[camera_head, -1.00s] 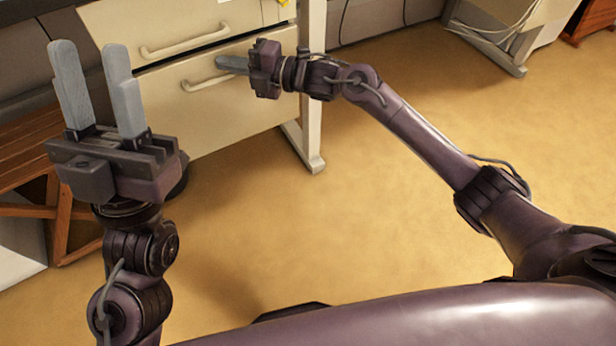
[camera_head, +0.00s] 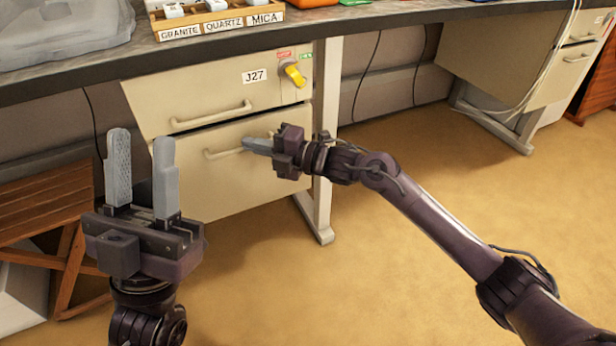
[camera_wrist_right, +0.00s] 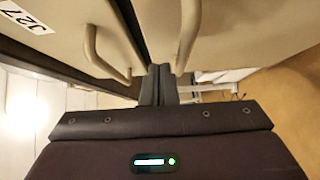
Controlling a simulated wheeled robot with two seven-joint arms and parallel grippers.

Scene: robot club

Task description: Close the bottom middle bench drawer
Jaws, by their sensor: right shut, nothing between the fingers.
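The bottom drawer (camera_head: 230,185) is the cream lower front under the bench, with a pale bar handle (camera_head: 222,153). Its front looks about flush with the top drawer (camera_head: 200,97), with a dark seam between them; any small gap is hard to judge. My right gripper (camera_head: 250,145) is shut and empty, its fingertips at the bottom drawer's handle and front; contact cannot be confirmed. In the right wrist view the shut fingers (camera_wrist_right: 157,85) point toward the seam between the drawer fronts (camera_wrist_right: 235,30). My left gripper (camera_head: 140,170) is open, empty, pointing up, left of the drawers.
The top drawer carries a J27 label and a yellow key tag (camera_head: 293,74). The bench top (camera_head: 85,83) holds a labelled sample tray (camera_head: 215,26). A wooden stool (camera_head: 45,210) stands at left. A bench leg (camera_head: 322,190) stands right of the drawers. The floor is clear in front.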

